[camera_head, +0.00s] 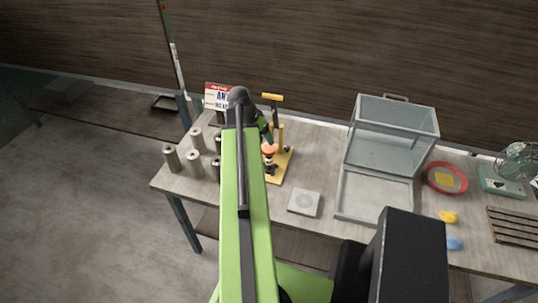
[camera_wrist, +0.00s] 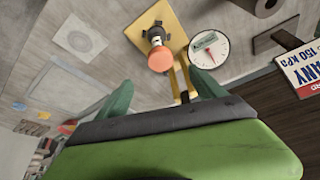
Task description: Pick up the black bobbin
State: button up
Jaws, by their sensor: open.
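Several upright bobbins stand at the left end of the table. Two are pale grey, and a darker one (camera_head: 171,158) stands at the left edge. Another dark bobbin (camera_head: 216,170) is partly behind my arm. I cannot tell for sure which is the black one. In the wrist view, one dark bobbin (camera_wrist: 266,5) is cut off by the top edge. My gripper (camera_wrist: 160,92) is open and empty, its green fingers apart. In the head view my gripper (camera_head: 264,128) is above the table's back, right of the bobbins, by a yellow stand.
The yellow stand (camera_head: 283,163) holds an upright piece with an orange-red top. A dial gauge (camera_wrist: 208,49) and a sign (camera_head: 216,96) are near. A pale square plate (camera_head: 304,203), a clear case (camera_head: 391,139) and a red dish (camera_head: 459,167) lie to the right.

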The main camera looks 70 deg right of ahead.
aim_at(268, 149)
jog(key=b+x, duration=1.1)
jog(key=x, duration=0.1)
jog(key=shift+f+b, duration=0.35)
jog(key=shift+r, duration=0.1)
jog(key=b+x, duration=0.5)
jog(key=shift+a+f, duration=0.15)
jog(key=shift+f, duration=0.1)
jog(key=shift+r, duration=0.2)
jog(key=shift+c, duration=0.2)
jog(key=c, duration=1.6)
jog(key=shift+c, duration=0.2)
jog(key=shift+r+p, duration=0.1)
jog(key=shift+p, duration=0.25)
